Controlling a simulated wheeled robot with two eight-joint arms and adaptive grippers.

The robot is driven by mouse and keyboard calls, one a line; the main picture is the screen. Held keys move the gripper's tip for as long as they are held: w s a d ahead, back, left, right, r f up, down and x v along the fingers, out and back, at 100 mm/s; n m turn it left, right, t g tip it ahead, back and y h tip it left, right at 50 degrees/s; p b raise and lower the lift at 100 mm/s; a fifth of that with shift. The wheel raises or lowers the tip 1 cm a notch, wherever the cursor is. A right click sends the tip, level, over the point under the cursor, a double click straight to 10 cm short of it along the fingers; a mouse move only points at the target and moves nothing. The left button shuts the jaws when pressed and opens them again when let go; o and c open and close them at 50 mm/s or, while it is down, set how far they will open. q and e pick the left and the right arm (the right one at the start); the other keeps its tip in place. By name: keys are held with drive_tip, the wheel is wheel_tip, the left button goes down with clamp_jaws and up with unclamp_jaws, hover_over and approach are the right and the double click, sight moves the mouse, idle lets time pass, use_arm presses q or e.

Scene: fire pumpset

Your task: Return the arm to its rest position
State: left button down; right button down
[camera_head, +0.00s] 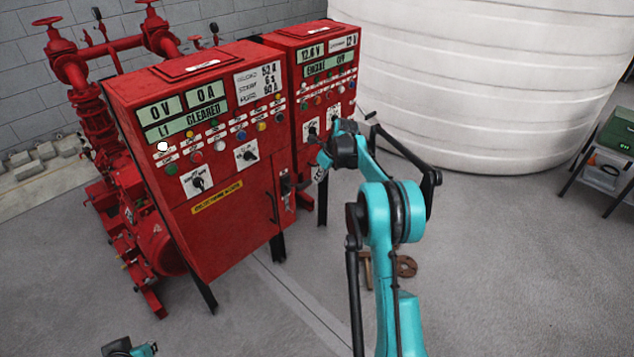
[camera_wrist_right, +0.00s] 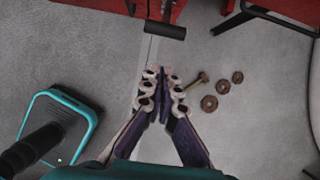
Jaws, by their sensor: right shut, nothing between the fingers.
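My right arm (camera_head: 390,220) rises from the lower right and bends toward the red control cabinets. My right gripper (camera_wrist_right: 164,75) is shut and empty, its fingertips together in the wrist view. A black handle (camera_wrist_right: 165,30) on the red cabinet is just beyond the fingertips in that view, with grey floor showing between. In the head view, the gripper is near the right edge of the front cabinet (camera_head: 230,225), small and partly hidden by the wrist. My left gripper's fingers are not seen; only a small teal and dark part of mine shows at the bottom left.
A second red cabinet (camera_head: 320,65) stands behind the first. Red pump pipes (camera_head: 95,110) are at left, a white ribbed tank (camera_head: 490,80) behind. A dark table (camera_head: 600,165) holds a green box (camera_head: 618,130) at right. Brown rings (camera_wrist_right: 209,103) lie on open grey floor.

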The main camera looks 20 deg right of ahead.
drive_tip(key=shift+d, duration=0.1)
drive_tip(key=shift+r, duration=0.15)
idle(0.3)
drive_tip(key=s+a+r+n+t+h+b, duration=0.1)
drive_tip(key=s+a+r+n, duration=0.55)
drive_tip(key=s+n, duration=0.2)
drive_tip(key=s+a+r+n+b, duration=0.1)
drive_tip(key=s+a+r+n, duration=0.5)
drive_tip(key=s, duration=0.4)
drive_tip(key=s+a+f+n, duration=0.2)
drive_tip(key=s+f+n, duration=0.1)
drive_tip(key=s+n, duration=0.2)
drive_tip(key=s+a+f+n+t+b, duration=0.1)
drive_tip(key=s+a+f+n, duration=0.1)
drive_tip(key=s+n, duration=0.4)
drive_tip(key=s+a+f+n+t+b, duration=0.1)
drive_tip(key=s+a+f+n, duration=0.2)
drive_tip(key=s+n, duration=0.3)
drive_tip(key=s, duration=0.5)
drive_tip(key=shift+s+a+f+h, duration=0.15)
drive_tip(key=shift+a+f+h, duration=0.15)
drive_tip(key=shift+a+f, duration=0.05)
drive_tip(key=shift+n, duration=0.25)
